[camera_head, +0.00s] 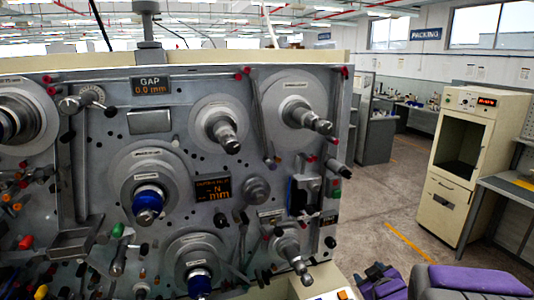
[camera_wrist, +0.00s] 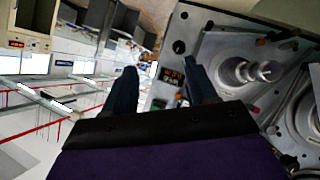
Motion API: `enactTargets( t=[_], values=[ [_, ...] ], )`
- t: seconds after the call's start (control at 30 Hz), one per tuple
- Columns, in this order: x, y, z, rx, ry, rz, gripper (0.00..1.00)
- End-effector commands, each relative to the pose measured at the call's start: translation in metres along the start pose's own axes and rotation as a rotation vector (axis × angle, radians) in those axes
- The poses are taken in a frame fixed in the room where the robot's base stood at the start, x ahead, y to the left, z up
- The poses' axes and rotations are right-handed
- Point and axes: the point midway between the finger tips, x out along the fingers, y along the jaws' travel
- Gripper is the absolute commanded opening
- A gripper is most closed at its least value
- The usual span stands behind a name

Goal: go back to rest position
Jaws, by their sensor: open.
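My gripper (camera_wrist: 163,82) is open in the wrist view. Its two dark fingers stand apart with only background between them, and nothing is held. The winding machine (camera_head: 240,85) fills the left and middle of the head view, with several grey spindles on its upright panel. Two of the lower spindles carry blue collars (camera_head: 148,202). In the tilted wrist view, the machine's panel (camera_wrist: 205,48) and a spindle (camera_wrist: 250,72) lie to the right, behind the right finger. Purple parts of my arm show at the bottom right of the head view, in front of the machine's right edge.
A beige cabinet (camera_head: 474,160) with a dark opening stands at the right, beside a grey bench (camera_head: 510,187). Grey partitions (camera_head: 379,138) stand farther back. The floor (camera_head: 400,200) between machine and cabinet is clear, with yellow lines. Knobs and levers stick out from the panel.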

Motion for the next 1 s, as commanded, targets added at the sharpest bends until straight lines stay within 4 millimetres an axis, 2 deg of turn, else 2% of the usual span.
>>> enactTargets(
  t=[0.17, 0.37, 0.57, 0.7, 0.9, 1.0],
  values=[
    [-0.029, -0.012, 0.033, 0.067, -0.223, 0.017, 0.57],
    [-0.078, -0.042, 0.07, 0.173, -0.471, -0.005, 0.57],
    [-0.141, -0.09, 0.104, 0.281, -0.716, -0.076, 0.57],
    [-0.193, -0.131, 0.123, 0.342, -0.885, -0.158, 0.57],
    [-0.265, -0.181, 0.141, 0.388, -1.091, -0.29, 0.57],
    [-0.29, -0.197, 0.145, 0.394, -1.158, -0.336, 0.57]
  ],
)
